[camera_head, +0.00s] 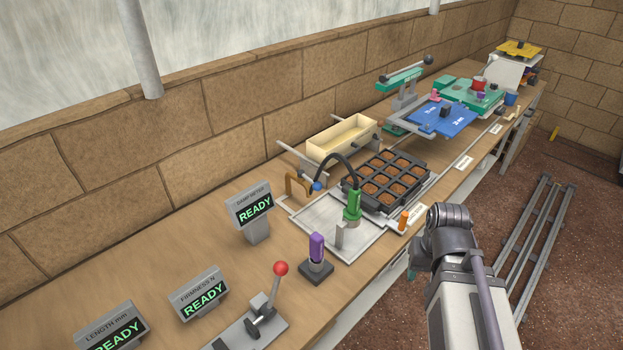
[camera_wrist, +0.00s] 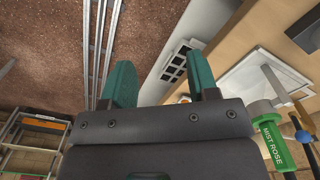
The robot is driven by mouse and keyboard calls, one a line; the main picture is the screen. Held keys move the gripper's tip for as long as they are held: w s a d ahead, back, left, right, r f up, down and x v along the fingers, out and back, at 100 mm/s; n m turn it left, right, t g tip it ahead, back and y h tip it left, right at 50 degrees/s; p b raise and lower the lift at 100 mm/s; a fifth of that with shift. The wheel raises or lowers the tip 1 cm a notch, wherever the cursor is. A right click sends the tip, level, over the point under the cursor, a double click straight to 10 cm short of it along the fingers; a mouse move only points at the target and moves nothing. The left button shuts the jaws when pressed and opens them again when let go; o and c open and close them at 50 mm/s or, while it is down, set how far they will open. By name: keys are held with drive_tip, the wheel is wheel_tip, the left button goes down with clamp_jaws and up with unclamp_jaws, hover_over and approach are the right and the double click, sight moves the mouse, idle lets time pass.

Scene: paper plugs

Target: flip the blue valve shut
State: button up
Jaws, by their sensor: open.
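The blue valve (camera_head: 317,187) is a small blue knob beside a brass pipe (camera_head: 291,184) at the back left of a metal tray. Its exact handle angle is too small to tell. A blue piece by the brass pipe also shows at the right edge of the wrist view (camera_wrist: 302,136). My gripper (camera_wrist: 162,84) has two teal fingers spread apart with nothing between them. It is out over the bench's front edge, well away from the valve; in the head view my arm mostly hides it.
A green mist rose (camera_head: 352,204) with a black hose stands on the metal tray (camera_head: 328,232). A dark cell tray (camera_head: 386,206) of brown plugs lies right of it. A purple-handled tool (camera_head: 316,249) and red-knobbed lever (camera_head: 281,268) stand nearer. Rails (camera_head: 530,245) lie on the floor.

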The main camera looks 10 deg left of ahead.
drive_tip(key=w+a+r+m+p, duration=0.1)
drive_tip(key=w+a+r+p, duration=0.1)
drive_tip(key=w, duration=0.4)
drive_tip(key=w+a+r+m+p, duration=0.1)
drive_tip(key=w+a+r+p, duration=0.2)
drive_tip(key=w, duration=0.3)
drive_tip(key=w+a+r+m+g+y+p, duration=0.1)
drive_tip(key=w+a+r+p, duration=0.1)
drive_tip(key=w+a, duration=0.3)
drive_tip(key=shift+w+r+m+p, duration=0.2)
drive_tip(key=shift+w, duration=0.35)
drive_tip(key=shift+w+r+m+p, duration=0.15)
drive_tip(key=shift+w+r+m, duration=0.05)
drive_tip(key=shift+w, duration=0.3)
drive_tip(key=c, duration=0.7)
drive_tip(key=w+a+r+m+p, duration=0.1)
drive_tip(key=w+a+r, duration=0.1)
drive_tip(key=w+a, duration=0.2)
drive_tip(key=w+a+r+m+g+p, duration=0.1)
drive_tip(key=w+a+p, duration=0.1)
drive_tip(key=w+a, duration=0.3)
drive_tip(key=w+a+r+m+y+p, duration=0.1)
drive_tip(key=w+a+r+m+p, duration=0.1)
drive_tip(key=w+a, duration=0.3)
drive_tip(key=shift+w+a+r+g, duration=0.15)
drive_tip(key=shift+a+r+g, duration=0.1)
drive_tip(key=shift+r+g, duration=0.05)
clamp_jaws()
drive_tip(key=shift+f, duration=0.1)
